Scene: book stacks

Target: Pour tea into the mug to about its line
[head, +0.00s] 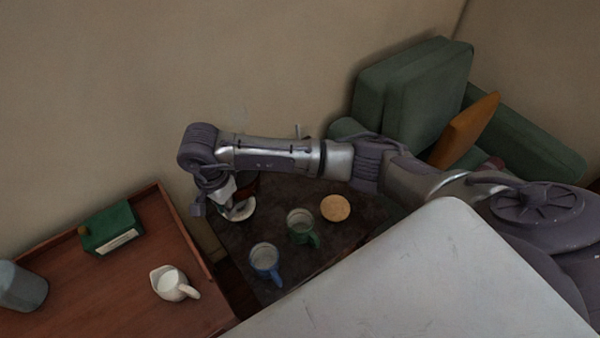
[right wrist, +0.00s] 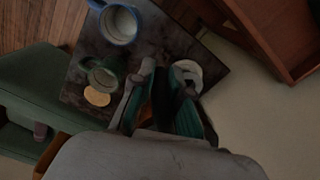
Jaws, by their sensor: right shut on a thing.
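A blue mug (head: 264,262) and a green mug (head: 301,226) stand upright on a small dark table (head: 283,190). Both also show in the right wrist view, the blue mug (right wrist: 119,24) at the top and the green mug (right wrist: 99,74) below it. I cannot make out a line or the fill level. My right gripper (head: 228,207) is over the table's left part, left of the mugs. It is shut on a pale curved thing (head: 242,209), mostly hidden, which also shows beyond the fingers in the wrist view (right wrist: 188,70); I cannot tell if it is a teapot. My left gripper is out of view.
A round tan disc (head: 335,208) lies right of the green mug. A wooden-topped unit (head: 140,215) at left holds a white jug (head: 170,283), a green box (head: 111,229) and a grey cylinder (head: 22,288). A green armchair (head: 415,85) stands behind.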

